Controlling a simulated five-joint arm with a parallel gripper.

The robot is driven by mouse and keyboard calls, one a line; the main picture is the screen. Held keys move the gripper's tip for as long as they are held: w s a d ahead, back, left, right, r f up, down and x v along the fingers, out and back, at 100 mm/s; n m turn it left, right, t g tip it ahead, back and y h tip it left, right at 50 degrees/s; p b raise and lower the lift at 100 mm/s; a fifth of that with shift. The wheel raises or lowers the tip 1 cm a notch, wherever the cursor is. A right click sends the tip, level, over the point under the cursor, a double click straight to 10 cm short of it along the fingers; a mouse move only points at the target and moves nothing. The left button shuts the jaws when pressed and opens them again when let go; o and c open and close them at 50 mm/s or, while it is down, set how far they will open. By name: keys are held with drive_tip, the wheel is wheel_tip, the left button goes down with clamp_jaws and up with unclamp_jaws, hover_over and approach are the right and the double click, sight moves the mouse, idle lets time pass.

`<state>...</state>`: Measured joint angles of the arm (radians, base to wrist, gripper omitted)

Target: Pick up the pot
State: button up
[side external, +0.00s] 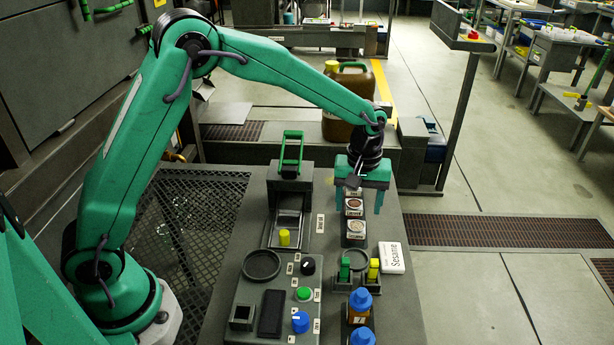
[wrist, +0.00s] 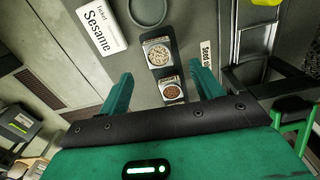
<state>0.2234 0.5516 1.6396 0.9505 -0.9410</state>
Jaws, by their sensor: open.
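Several small square seed pots stand in a row on a dark strip; I cannot tell which one is the pot meant. The front pot (side external: 356,228) holds pale seeds, and the one behind it (side external: 354,206) holds brown ones. In the wrist view, the pale-seed pot (wrist: 158,54) and a brown-seed pot (wrist: 172,91) show, the brown one between my fingers. My gripper (side external: 358,206) points down over the row, with a finger at each side. It is open and empty, and it also shows in the wrist view (wrist: 161,70). It partly hides the back of the row.
A Sesame ticket (side external: 391,257) lies to the right. Blue-capped bottles (side external: 361,300) stand at the front. A control panel with a green button (side external: 304,294) and a blue knob (side external: 300,322) is at left. A metal chute (side external: 285,228) and green-handled press (side external: 291,155) stand behind.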

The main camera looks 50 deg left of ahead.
sight(357, 225)
drive_tip(key=shift+d+f, duration=0.1)
drive_tip(key=shift+f, duration=3.8)
drive_tip(key=c, duration=1.2)
drive_tip(key=shift+o, duration=0.2)
drive_tip(key=shift+r, duration=0.2)
drive_tip(key=shift+r, duration=0.55)
drive_tip(key=r, duration=0.3)
drive_tip(key=shift+s+d+r, duration=0.1)
drive_tip(key=shift+s+d, duration=0.1)
drive_tip(key=shift+d, duration=0.1)
drive_tip(key=s+d+r, duration=0.6)
drive_tip(key=s+d, duration=0.1)
drive_tip(key=shift+s+d+r, duration=0.2)
drive_tip(key=shift+s+d, duration=0.15)
drive_tip(key=shift+d, duration=0.05)
